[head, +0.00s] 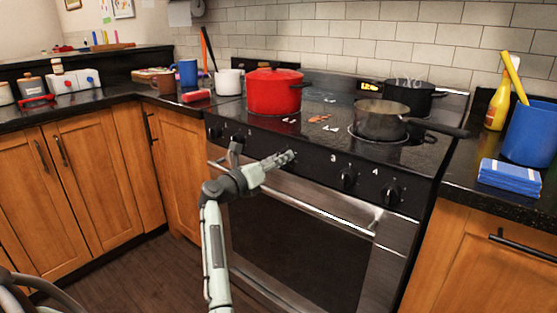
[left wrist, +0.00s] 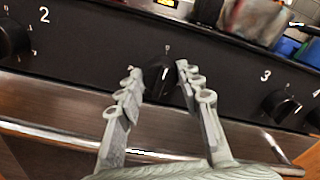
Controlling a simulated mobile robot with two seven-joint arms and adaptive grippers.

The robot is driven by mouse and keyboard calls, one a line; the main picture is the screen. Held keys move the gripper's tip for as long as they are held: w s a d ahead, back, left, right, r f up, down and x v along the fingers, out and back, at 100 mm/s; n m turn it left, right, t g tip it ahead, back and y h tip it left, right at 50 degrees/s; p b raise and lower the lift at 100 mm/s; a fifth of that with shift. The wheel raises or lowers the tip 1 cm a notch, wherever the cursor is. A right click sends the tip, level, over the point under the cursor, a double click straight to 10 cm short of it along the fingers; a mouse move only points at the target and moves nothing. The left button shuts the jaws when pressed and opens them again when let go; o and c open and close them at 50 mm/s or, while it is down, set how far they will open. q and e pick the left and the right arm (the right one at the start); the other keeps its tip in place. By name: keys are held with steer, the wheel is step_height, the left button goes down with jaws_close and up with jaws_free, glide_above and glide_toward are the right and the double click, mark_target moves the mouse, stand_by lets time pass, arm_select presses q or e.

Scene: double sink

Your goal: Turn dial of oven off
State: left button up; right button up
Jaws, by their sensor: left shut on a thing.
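The oven (head: 300,235) has a black front panel with a row of dark dials. My left gripper (head: 288,158) is at the panel between the dials marked 2 and 3. In the left wrist view its two fingers (left wrist: 158,82) are shut on the black middle oven dial (left wrist: 160,72), one finger on each side. In the head view the gripper hides that dial. Dial 2 (left wrist: 12,40) and dial 3 (left wrist: 281,106) stand apart on either side. Dial 3 (head: 347,177) and dial 4 (head: 391,194) also show in the head view. My right gripper is not in view.
The oven's handle bar (head: 320,213) runs just below the panel. A red pot (head: 274,92), a pan (head: 381,121) and a black pot (head: 412,97) stand on the stove. Blue cloths (head: 509,177) and a blue container (head: 532,134) are on the right counter.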

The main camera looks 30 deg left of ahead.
arm_select(q)
steer(key=shift+n, duration=0.4)
steer(key=o, duration=1.2)
steer(key=shift+c, duration=0.2)
steer(key=s+a, duration=0.1)
steer(key=s, duration=1.1)
